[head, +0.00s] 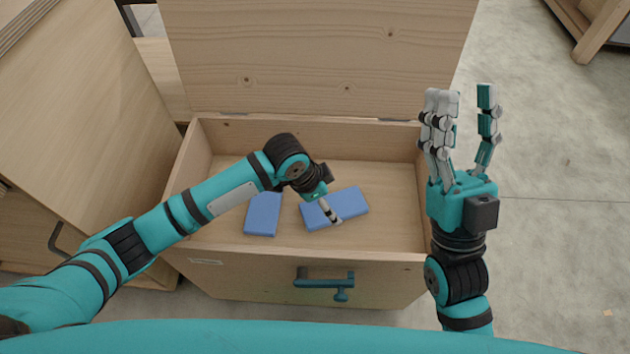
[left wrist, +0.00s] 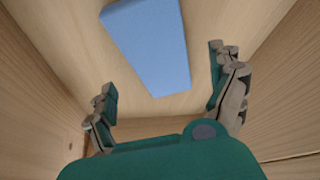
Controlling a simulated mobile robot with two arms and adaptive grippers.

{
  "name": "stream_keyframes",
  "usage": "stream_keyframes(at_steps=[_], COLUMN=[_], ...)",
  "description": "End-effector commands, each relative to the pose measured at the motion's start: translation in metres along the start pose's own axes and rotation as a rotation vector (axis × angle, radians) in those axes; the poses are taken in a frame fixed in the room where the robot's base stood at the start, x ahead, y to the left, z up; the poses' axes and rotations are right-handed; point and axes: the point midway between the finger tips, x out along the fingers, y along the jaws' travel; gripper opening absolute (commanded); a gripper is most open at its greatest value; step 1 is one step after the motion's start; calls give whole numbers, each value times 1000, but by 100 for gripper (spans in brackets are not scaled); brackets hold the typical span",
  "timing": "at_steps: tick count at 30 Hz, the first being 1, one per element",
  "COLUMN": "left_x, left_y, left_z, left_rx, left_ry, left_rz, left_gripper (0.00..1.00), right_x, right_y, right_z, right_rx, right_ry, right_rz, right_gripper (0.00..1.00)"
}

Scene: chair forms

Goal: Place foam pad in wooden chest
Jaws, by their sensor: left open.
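The wooden chest (head: 212,150) stands open with its lid raised at the back. Two blue foam pads lie on its floor: a left pad (head: 262,217) and a right pad (head: 347,203). My left gripper (head: 329,208) is open inside the chest, over the right pad in the head view; its arm partly covers the pads. In the left wrist view a blue pad (left wrist: 155,45) lies flat beyond the open, empty fingers; I cannot tell which pad it is. My right gripper (head: 465,108) is open and empty, fingers pointing up, beside the chest's right wall.
A teal handle (head: 324,279) sticks out from the chest's front. A wooden cabinet (head: 80,110) stands close on the left. Wooden furniture (head: 596,30) shows at the top right.

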Motion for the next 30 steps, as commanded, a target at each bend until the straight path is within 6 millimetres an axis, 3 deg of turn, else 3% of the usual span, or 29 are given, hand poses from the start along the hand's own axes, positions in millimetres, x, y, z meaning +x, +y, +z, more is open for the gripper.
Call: stream_keyframes(at_steps=[7, 15, 25, 30], left_x=[-33, -65, -82, -85], left_y=[-1, -1, 2, 24], left_z=[-1, -1, -2, -39], left_rx=[0, 0, -3, -55], left_ry=[0, 0, 12, 233], left_rz=[-2, -2, -1, -30], left_gripper=[93, 93, 93, 93], right_x=[-3, -28, -54, -56], right_y=[7, 15, 20, 20], right_z=[51, 100, 124, 126], right_rx=[-17, -30, -36, -36], right_ry=[-311, -631, -827, -839], right_rz=[11, 27, 38, 38], right_gripper=[40, 40, 40, 40])
